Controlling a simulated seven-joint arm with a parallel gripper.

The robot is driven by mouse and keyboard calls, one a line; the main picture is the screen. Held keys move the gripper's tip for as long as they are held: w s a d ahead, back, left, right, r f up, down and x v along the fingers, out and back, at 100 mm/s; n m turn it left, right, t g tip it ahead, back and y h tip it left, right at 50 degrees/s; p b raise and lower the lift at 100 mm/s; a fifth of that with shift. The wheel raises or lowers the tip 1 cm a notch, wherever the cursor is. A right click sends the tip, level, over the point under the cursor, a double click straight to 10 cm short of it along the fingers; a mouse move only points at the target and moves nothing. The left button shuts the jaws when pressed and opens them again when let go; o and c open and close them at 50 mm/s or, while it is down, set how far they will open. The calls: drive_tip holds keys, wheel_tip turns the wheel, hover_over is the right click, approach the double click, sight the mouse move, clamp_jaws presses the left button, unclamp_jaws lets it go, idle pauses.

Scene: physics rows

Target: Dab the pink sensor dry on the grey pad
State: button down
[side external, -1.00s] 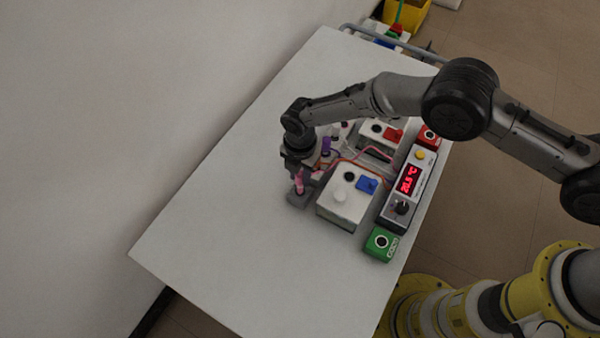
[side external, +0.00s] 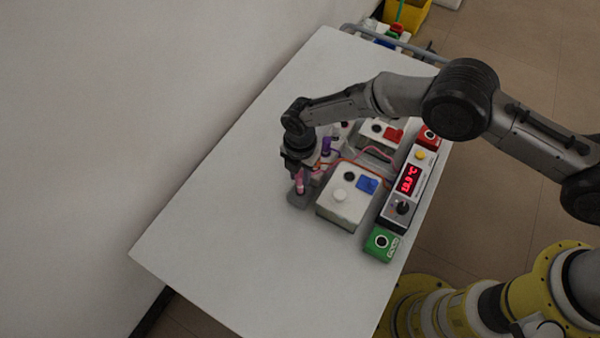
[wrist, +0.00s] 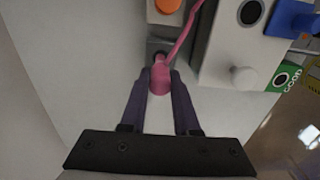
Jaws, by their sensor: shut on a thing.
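The pink sensor (side external: 300,187) is a small pink cylinder with a pink cable. My gripper (wrist: 160,80) is shut on it, with a dark finger on each side of the pink body (wrist: 159,76) in the wrist view. In the side view the sensor is upright, over a small grey piece (side external: 296,201) on the table that looks like the grey pad. I cannot tell whether the sensor touches it.
A white box (side external: 344,205) with a blue switch stands close to the right of my gripper. Beyond it are a controller with a red display (side external: 408,179) and a green button box (side external: 381,243). A purple piece (side external: 326,147) stands behind. The table's left and front are clear.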

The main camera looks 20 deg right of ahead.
drive_tip(key=shift+s+d+f, duration=0.1)
drive_tip(key=shift+s+f, duration=0.05)
drive_tip(key=shift+f, duration=0.1)
drive_tip(key=shift+r, duration=3.15)
